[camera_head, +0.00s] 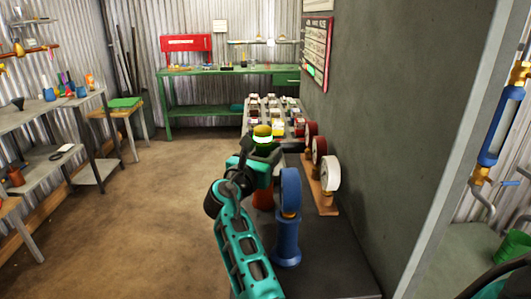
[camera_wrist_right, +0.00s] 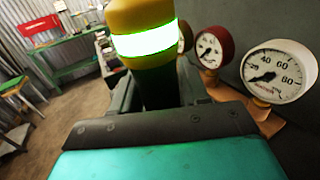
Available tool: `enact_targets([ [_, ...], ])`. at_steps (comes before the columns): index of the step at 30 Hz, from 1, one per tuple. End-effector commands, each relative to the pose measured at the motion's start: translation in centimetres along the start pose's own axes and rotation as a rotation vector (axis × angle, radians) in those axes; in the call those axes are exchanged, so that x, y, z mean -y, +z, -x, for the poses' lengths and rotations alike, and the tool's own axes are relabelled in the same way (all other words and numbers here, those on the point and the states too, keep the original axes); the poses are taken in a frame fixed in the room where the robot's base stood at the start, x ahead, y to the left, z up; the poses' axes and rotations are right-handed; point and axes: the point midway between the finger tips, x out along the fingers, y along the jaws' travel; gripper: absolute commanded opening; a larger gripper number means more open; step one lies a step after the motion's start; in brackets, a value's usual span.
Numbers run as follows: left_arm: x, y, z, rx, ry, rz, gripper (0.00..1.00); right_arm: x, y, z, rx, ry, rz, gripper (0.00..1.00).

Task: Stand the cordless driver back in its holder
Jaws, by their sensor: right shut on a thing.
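My right gripper (camera_head: 262,157) is shut on an upright thing with a yellow cap, a bright white-green band and a dark green body (camera_head: 263,131). It also shows at the top of the right wrist view (camera_wrist_right: 143,40), between the fingers. I cannot tell for sure that it is the cordless driver. An orange-red part (camera_head: 263,198) shows just below the gripper; I cannot tell whether it belongs to the held thing or stands apart. The lower end of the held thing is hidden by the gripper. I cannot make out the holder. My left gripper is not in view.
A blue gauge on a blue stand (camera_head: 287,240) stands close right of my right arm on a dark bench (camera_head: 330,275). Red and white gauges (camera_head: 330,173) stand on a wooden base along the grey wall. Small items (camera_head: 268,108) crowd the far end. The floor at left is clear.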

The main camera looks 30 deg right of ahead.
Motion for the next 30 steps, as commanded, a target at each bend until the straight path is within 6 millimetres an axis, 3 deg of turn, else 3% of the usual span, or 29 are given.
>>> enact_targets([
  [19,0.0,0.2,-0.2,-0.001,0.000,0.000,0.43,0.0,-1.1,0.0,0.003,0.000,-0.001,0.08],
  [20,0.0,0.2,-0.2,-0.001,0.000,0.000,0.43,0.0,-1.1,0.0,0.002,0.000,-0.001,0.46],
  [28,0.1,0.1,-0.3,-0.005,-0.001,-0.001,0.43,0.0,-1.1,0.0,0.001,0.000,0.000,0.72],
  [30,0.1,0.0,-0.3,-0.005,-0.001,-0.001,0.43,0.0,-1.2,0.0,0.001,0.000,0.000,0.74],
])
